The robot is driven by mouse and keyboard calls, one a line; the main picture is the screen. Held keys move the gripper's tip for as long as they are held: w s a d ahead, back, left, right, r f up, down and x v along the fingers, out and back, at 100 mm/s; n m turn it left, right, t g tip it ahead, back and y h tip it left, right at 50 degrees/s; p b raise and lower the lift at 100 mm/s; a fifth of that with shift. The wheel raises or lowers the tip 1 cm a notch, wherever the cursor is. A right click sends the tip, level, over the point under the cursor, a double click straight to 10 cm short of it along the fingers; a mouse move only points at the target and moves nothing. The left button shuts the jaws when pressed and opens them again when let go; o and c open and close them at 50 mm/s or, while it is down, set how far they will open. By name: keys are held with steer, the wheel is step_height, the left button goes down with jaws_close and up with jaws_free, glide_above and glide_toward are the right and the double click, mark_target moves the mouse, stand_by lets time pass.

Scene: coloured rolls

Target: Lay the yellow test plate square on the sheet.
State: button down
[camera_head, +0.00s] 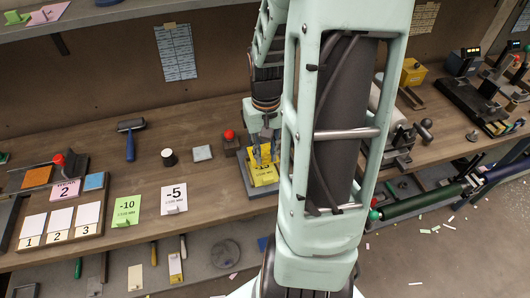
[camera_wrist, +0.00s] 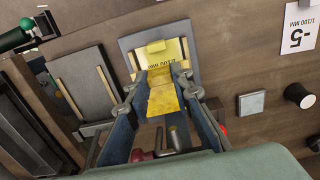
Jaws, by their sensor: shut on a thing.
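The yellow test plate (camera_head: 264,176) with printed "1/100 MM" shows at the bench's front edge, below my gripper (camera_head: 265,157). In the wrist view the yellow plate (camera_wrist: 171,56) has a small tab at its far edge, and its near part is hidden by my fingers. My gripper (camera_wrist: 162,88) is shut with yellow material between its fingertips. The plate is over a grey board (camera_wrist: 130,44) with pale strips at its sides. I cannot tell whether the plate touches the board. No separate sheet can be made out under the plate.
A second grey board (camera_wrist: 80,82) with pale strips lies beside it. A red-knobbed block (camera_head: 230,143) stands close to my gripper.

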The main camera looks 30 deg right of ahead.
mark_target(266, 162)
steer(key=shift+f+b, duration=2.35)
steer(key=shift+f, duration=0.55)
steer(key=shift+f, duration=0.65)
steer(key=c, duration=1.6)
jaws_free()
steer(key=shift+r, duration=0.15)
steer(key=shift+r, duration=2.85)
